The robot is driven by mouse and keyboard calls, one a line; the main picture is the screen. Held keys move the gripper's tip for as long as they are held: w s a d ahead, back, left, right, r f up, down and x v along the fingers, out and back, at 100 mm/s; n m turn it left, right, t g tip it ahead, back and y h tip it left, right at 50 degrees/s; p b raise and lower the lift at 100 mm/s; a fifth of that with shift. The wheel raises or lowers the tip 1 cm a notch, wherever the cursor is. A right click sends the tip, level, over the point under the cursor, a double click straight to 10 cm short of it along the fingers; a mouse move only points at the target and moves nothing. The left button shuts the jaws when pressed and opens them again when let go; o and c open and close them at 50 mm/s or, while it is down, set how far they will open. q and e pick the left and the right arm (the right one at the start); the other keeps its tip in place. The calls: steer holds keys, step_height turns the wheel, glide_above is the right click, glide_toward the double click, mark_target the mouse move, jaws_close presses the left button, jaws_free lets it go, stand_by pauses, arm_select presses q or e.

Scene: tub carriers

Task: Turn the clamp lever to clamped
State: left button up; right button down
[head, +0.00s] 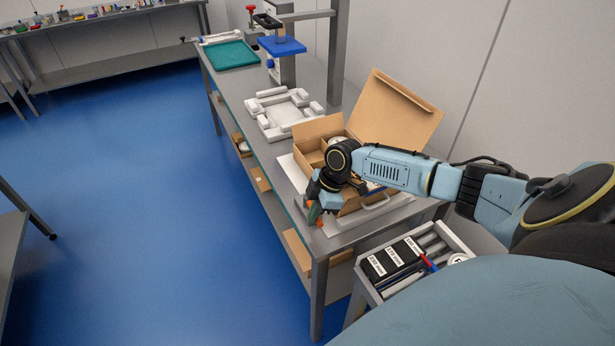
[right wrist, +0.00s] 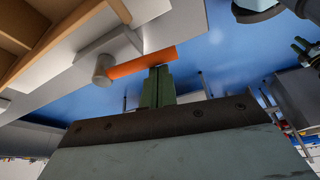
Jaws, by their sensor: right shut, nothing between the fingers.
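The clamp lever (right wrist: 143,62) shows in the right wrist view as a flat orange bar beside a grey round post (right wrist: 103,70) under a pale plate. My right gripper (right wrist: 158,72) is shut and empty, its green fingers together with their tips at the lever's right part. I cannot tell whether they touch it. In the head view my right gripper (head: 314,212) is at the near front edge of the bench, with a little orange beside it. My arm hides most of the clamp there. My left gripper is not in view.
An open cardboard box (head: 395,112) stands on the bench behind my right arm. A white frame-like fixture (head: 270,118) and a teal tray (head: 231,56) lie farther back. A grey bin (head: 375,296) with labelled black blocks stands in front. The blue floor at left is clear.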

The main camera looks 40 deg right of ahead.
steer(key=shift+s+d, duration=0.1)
steer(key=shift+d, duration=0.2)
stand_by(0.4)
steer(key=w+a+r+p, duration=0.1)
steer(key=a+p, duration=0.2)
steer(key=a, duration=0.1)
steer(key=w+b+v, duration=0.1)
steer(key=v, duration=0.8)
steer(key=shift+s+d+r, duration=0.25)
steer(key=shift+d+r, duration=0.1)
steer(key=shift+a+f, duration=0.1)
steer(key=shift+f, duration=0.05)
steer(key=x, duration=0.9)
steer(key=shift+s+a+f, duration=0.25)
steer(key=shift+f, duration=0.05)
steer(key=d, duration=0.1)
steer(key=d+b, duration=0.1)
steer(key=s+d+f+b, duration=0.1)
steer(key=shift+d, duration=0.45)
